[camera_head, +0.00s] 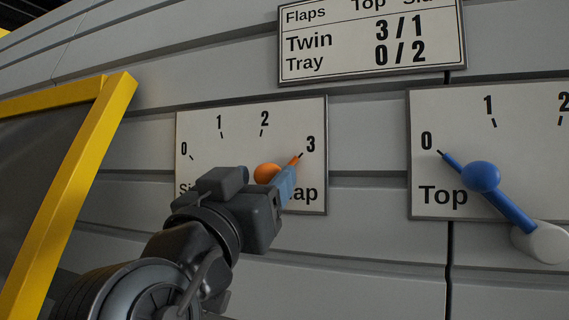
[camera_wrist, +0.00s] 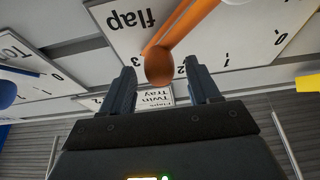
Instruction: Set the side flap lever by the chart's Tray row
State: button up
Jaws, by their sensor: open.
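The side flap lever is orange with a round knob (camera_head: 267,173). Its tip points at the 3 mark on the side flap dial (camera_head: 240,120), whose label is partly hidden behind my gripper. My gripper (camera_head: 287,184) is in front of this dial. In the wrist view the orange knob (camera_wrist: 159,67) shows between the open fingers, with a gap on each side. The chart (camera_head: 350,70) above reads Flaps, Top and a partly cut-off second heading; its Tray row shows 0 / 2 and its Twin row 3 / 1.
The Top dial (camera_head: 435,110) is to the right, with a blue lever (camera_head: 510,210) pointing at 0. A yellow frame (camera_head: 75,175) stands at the left. The grey panelled wall lies close behind the dials.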

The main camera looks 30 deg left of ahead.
jog(key=shift+p+x, duration=0.4)
jog(key=shift+x, duration=1.45)
jog(key=shift+c, duration=0.4)
grip_shut()
